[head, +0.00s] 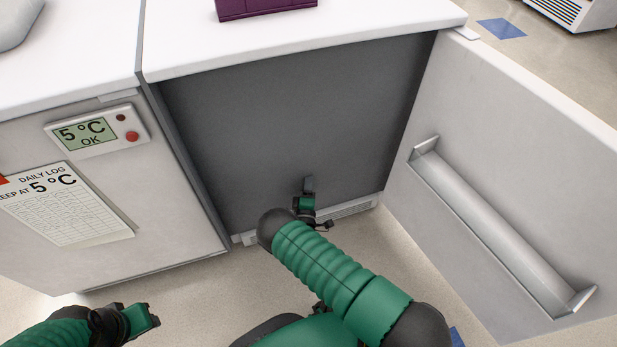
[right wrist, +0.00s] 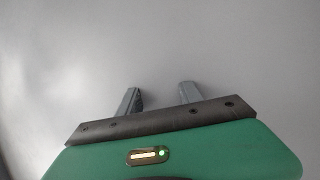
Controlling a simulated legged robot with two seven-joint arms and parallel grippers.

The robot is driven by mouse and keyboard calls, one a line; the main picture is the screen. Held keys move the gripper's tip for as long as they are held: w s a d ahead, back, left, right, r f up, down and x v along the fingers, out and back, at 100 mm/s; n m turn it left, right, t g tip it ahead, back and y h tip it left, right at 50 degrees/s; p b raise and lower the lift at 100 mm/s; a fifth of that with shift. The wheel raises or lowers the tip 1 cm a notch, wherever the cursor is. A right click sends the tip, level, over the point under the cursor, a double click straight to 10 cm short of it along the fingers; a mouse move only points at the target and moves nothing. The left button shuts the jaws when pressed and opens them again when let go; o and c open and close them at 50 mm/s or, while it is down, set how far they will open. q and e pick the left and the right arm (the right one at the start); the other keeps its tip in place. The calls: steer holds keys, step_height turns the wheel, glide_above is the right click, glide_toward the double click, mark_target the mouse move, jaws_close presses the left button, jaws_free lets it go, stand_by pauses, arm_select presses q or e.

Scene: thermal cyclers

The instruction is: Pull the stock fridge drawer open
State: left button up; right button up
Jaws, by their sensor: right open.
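The fridge unit under the white counter has a pale panel (head: 540,150) standing out at its right side, like a door swung open, with a long bar (head: 500,230) along it. A dark grey surface (head: 290,120) fills the opening; I cannot tell whether it is a drawer front or an inner wall. No drawer handle shows clearly. My right gripper (head: 308,187) is low in front of the dark surface, open and empty. In the right wrist view its two fingers (right wrist: 160,98) are apart before a plain grey surface. My left gripper (head: 152,314) is low at the left, away from the fridge.
A white cabinet (head: 170,200) at the left carries a 5 °C display (head: 85,132) and a daily log sheet (head: 65,205). A purple box (head: 265,8) stands on the counter (head: 350,35). Some floor is clear in front.

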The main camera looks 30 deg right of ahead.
steer(key=shift+a, duration=0.1)
steer(key=c, duration=0.8)
jaws_close()
steer(key=shift+s, duration=0.1)
stand_by(0.3)
